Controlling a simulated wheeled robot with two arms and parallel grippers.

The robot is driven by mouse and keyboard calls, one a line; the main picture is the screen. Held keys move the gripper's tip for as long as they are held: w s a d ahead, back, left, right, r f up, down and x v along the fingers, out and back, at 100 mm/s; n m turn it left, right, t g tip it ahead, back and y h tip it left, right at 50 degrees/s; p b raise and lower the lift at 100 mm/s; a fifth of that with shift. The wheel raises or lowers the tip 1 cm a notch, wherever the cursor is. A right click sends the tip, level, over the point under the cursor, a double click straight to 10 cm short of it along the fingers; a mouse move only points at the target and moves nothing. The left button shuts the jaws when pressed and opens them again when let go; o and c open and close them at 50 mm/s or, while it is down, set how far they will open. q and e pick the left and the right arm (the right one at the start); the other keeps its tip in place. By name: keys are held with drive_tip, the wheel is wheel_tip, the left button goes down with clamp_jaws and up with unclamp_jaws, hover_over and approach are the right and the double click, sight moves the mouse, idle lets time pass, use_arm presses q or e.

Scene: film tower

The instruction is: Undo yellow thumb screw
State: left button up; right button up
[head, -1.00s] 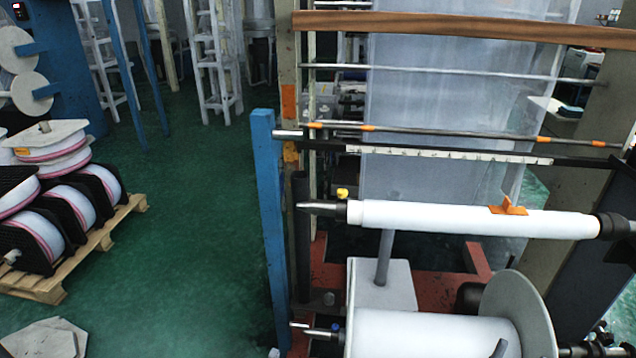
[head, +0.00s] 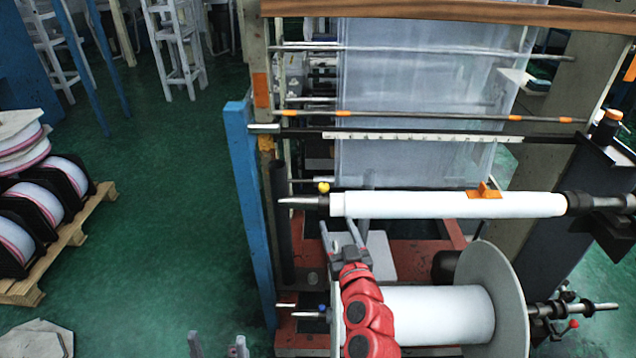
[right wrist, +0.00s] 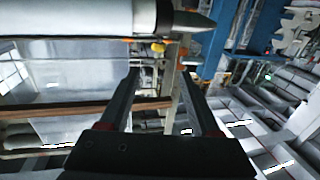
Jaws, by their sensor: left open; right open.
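The yellow thumb screw (head: 323,187) sits on top of the dark collar at the left end of the upper white roll (head: 430,204). It also shows in the right wrist view (right wrist: 158,47), just beyond and between my fingertips. My right gripper (head: 338,224) is open and empty, below and slightly right of the screw, apart from it. In the right wrist view its two fingers (right wrist: 159,74) stand well apart with nothing between them. My left gripper (head: 217,345) is open and empty at the bottom edge of the head view, far below and left of the screw.
A blue post (head: 247,190) stands left of the roll's end. A lower white roll (head: 440,315) with a large grey flange lies beneath, with a blue screw (head: 322,309) at its left end. An orange piece (head: 485,191) sits on the upper roll.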

sight(324, 188)
drive_tip(key=p+x, duration=0.5)
drive_tip(key=x, duration=0.9)
drive_tip(key=shift+w+r, duration=0.1)
drive_tip(key=shift+x, duration=0.85)
drive_tip(key=shift+d, duration=0.15)
clamp_jaws()
